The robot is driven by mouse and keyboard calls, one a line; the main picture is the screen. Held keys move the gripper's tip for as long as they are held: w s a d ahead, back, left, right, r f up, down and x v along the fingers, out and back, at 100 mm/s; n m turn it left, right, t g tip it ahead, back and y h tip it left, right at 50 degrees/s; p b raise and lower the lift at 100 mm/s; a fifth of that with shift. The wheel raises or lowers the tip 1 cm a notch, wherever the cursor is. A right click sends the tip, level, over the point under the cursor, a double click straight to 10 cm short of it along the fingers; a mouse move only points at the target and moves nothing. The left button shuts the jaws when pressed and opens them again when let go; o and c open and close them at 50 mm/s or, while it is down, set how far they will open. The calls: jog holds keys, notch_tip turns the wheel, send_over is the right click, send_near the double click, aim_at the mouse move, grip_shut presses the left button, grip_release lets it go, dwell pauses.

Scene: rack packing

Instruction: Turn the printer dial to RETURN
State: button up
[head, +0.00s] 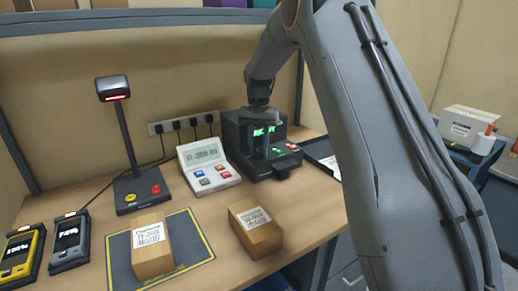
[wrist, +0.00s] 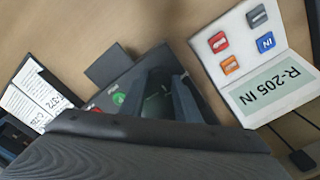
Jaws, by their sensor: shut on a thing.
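The black printer (head: 234,137) stands at the back of the table, with a lit green display whose text I cannot read. Red and green buttons show on it, also in the wrist view (wrist: 122,77). My gripper (head: 268,151) reaches down in front of the printer's face. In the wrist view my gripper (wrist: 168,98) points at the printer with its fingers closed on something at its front. The dial is hidden between or behind the fingers, so its setting cannot be read.
A white keypad unit (head: 208,166) reading "R-205 IN" stands left of the printer. A scanner stand (head: 126,140), two labelled boxes (head: 152,262) (head: 262,237), a grey mat (head: 199,246) and two handheld devices (head: 70,238) (head: 20,252) occupy the table. My arm covers the right side.

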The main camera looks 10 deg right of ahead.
aim_at(259, 151)
jog(key=shift+w+r, duration=0.1)
jog(key=o, duration=1)
jog(key=shift+o, duration=0.2)
jog(key=shift+r+b, duration=1)
jog(key=shift+r, duration=2.85)
